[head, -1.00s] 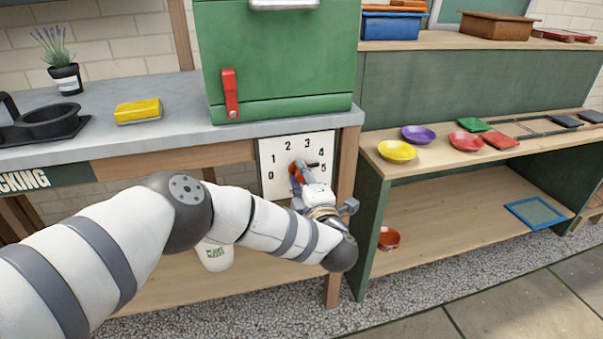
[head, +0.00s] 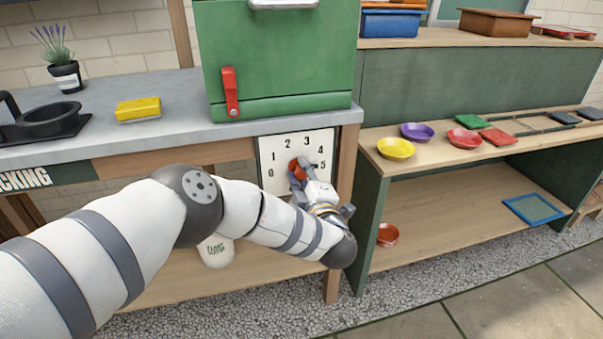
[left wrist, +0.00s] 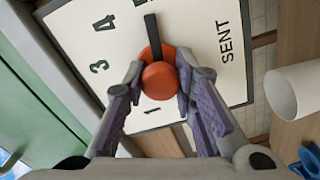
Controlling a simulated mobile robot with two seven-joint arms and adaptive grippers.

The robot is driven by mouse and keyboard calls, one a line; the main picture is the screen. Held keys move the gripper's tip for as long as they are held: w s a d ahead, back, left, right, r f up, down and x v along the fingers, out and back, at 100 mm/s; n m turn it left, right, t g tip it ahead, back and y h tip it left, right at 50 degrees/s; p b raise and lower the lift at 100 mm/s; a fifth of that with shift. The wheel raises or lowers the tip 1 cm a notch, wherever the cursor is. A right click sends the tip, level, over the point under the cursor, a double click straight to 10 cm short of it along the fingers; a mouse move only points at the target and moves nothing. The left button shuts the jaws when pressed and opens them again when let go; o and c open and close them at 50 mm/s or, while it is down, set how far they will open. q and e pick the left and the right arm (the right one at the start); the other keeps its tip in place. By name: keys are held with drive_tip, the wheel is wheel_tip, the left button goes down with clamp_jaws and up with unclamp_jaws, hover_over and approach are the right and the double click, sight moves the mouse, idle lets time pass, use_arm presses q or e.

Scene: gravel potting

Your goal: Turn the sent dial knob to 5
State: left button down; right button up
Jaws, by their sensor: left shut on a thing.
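The white SENT dial panel (head: 275,178) hangs below the counter, with numerals 0 to 5 around its knob. It fills the middle of the left wrist view (left wrist: 208,62). The orange-red dial knob (left wrist: 160,80) has a black pointer (left wrist: 153,38). In the left wrist view the pointer's tip is beside a numeral cut off by the top edge, just past the 4, on the 5 side. My left gripper (left wrist: 158,92) is shut on the knob, one finger on each side. In the head view my gripper (head: 303,176) partly covers the knob. My right gripper is not in view.
The green cabinet (head: 280,60) with a red handle stands on the grey counter (head: 180,128) above the dial. A wooden leg (head: 346,165) is close to the panel's right side. A shelf unit with coloured bowls is at the right. A white cup (head: 215,253) is below the arm.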

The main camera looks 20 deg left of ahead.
use_arm(q)
drive_tip(key=c, duration=1.3)
unclamp_jaws()
drive_tip(key=v, duration=1.2)
